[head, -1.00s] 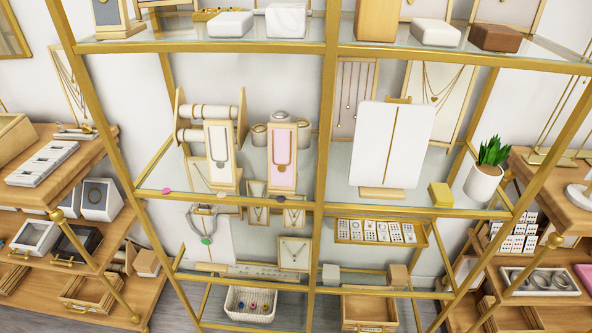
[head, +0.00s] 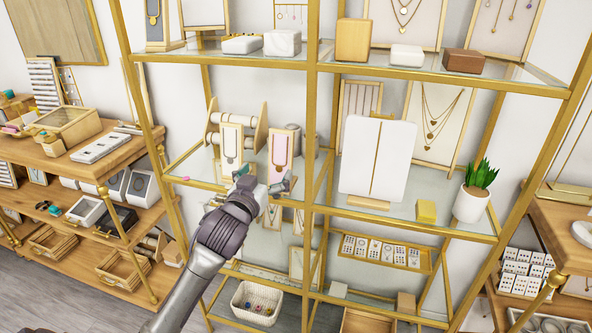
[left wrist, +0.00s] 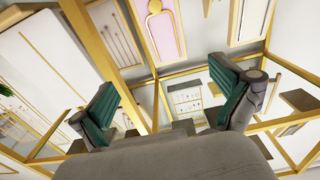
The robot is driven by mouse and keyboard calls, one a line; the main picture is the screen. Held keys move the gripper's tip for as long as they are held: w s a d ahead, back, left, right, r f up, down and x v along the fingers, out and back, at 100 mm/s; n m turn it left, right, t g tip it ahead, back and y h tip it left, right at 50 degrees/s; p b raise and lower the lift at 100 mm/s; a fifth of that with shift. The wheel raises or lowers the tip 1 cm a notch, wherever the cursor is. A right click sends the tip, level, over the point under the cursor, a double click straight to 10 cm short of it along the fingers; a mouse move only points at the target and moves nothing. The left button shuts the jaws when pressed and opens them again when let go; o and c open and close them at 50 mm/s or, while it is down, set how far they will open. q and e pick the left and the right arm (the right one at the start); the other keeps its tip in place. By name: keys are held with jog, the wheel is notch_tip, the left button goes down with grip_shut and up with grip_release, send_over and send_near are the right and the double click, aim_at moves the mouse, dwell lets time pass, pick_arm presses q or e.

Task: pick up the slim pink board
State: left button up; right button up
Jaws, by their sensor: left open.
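The slim pink board (head: 279,148) stands upright in a thin light-wood frame on the middle glass shelf, left of the central gold post. It also shows upside down at the top of the left wrist view (left wrist: 166,35). My left gripper (head: 264,181) is open and empty in front of the board's lower part, which it partly hides. In the left wrist view the left gripper's green-padded fingers (left wrist: 168,97) are spread wide, with the board beyond them and apart from them. My right gripper is not in view.
A white necklace board (head: 231,146) stands close on the left of the pink one. The gold post (head: 311,130) is close on the right. A large white panel (head: 360,155), a yellow block (head: 426,211) and a potted plant (head: 473,200) stand further right.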

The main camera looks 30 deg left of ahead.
aim_at(280, 150)
pick_arm(q)
jog(key=p+x, duration=0.1)
jog(key=x, duration=0.6)
jog(key=shift+s+a+f, duration=0.1)
jog(key=shift+a, duration=0.1)
jog(key=shift+w, duration=0.5)
jog(key=shift+w+a+p, duration=0.2)
jog(key=shift+w+p, duration=0.05)
jog(key=shift+p, duration=0.05)
jog(key=x, duration=0.2)
jog(key=p+x, duration=0.1)
jog(key=shift+w+a+f, duration=0.15)
jog(key=shift+a+f, duration=0.15)
jog(key=shift+a, duration=0.05)
jog(key=shift+w+a+f, duration=0.1)
jog(key=shift+w+f, duration=0.05)
jog(key=shift+w, duration=0.45)
jog(key=c, duration=1.7)
jog(key=shift+c, duration=0.7)
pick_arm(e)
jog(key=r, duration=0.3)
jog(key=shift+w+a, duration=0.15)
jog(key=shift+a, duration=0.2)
